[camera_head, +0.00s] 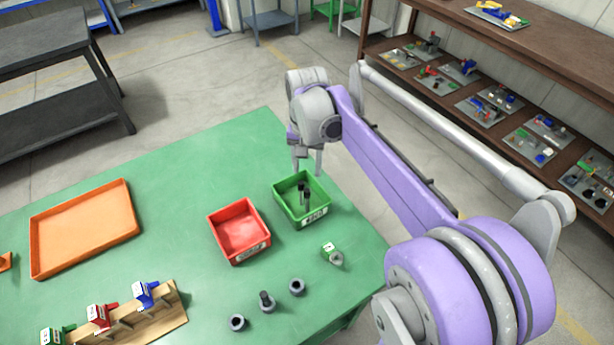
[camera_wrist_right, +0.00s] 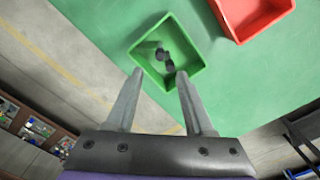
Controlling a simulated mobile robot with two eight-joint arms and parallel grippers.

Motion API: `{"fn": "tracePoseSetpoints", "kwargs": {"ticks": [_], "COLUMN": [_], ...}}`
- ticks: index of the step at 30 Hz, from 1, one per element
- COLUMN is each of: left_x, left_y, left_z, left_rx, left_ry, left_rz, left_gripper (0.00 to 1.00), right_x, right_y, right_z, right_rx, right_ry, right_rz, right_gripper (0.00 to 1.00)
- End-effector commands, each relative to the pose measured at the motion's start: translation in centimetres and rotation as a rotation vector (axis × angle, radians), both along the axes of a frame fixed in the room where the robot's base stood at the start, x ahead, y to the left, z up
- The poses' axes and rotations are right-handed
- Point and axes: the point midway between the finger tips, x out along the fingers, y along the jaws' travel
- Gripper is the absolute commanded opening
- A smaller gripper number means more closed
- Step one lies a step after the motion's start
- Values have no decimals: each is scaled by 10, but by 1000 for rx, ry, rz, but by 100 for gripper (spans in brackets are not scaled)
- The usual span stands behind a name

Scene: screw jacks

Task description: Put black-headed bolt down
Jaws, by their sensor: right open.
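The green bin (camera_head: 288,211) stands on the green table and shows in the right wrist view too (camera_wrist_right: 150,87). Inside it are dark bolt pieces (camera_head: 304,194), also in the right wrist view (camera_wrist_right: 161,54); I cannot tell whether they are one bolt or two. My right gripper (camera_head: 307,166) is above the far side of the bin. Its two fingers (camera_wrist_right: 162,82) are spread apart with nothing gripped between them. Another dark bolt (camera_head: 266,301) stands on the table near the front edge. My left gripper is in neither view.
A red bin (camera_head: 225,218) stands left of the green one. An orange tray (camera_head: 47,250) lies at the left. Dark round parts (camera_head: 237,322) (camera_head: 297,287) and a green-and-white piece (camera_head: 328,249) stand nearby. A wooden rack (camera_head: 165,320) holds coloured pieces. The table's back middle is clear.

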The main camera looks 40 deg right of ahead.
Motion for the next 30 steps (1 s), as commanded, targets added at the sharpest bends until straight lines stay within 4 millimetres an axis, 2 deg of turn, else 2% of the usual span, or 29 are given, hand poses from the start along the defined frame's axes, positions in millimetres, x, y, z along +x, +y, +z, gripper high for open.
{"fn": "tracePoseSetpoints", "kwargs": {"ticks": [5, 8, 11, 15, 19, 24, 30], "left_x": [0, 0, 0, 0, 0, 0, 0], "left_y": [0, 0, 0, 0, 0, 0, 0], "left_z": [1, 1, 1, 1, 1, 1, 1], "left_rx": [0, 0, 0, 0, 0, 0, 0], "left_ry": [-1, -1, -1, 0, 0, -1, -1], "left_rz": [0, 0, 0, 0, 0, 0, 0], "left_gripper": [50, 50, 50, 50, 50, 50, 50], "right_x": [-4, -15, -35, -71, -101, -123, -127], "right_y": [7, 28, 60, 105, 134, 152, 156], "right_z": [11, 6, -5, -31, -56, -77, -82], "right_rx": [-4, -21, -52, -108, -157, -200, -213], "right_ry": [-11, -52, -124, -245, -344, -420, -439], "right_rz": [26, 115, 268, 517, 708, 852, 885], "right_gripper": [53, 53, 53, 53, 53, 53, 53]}}
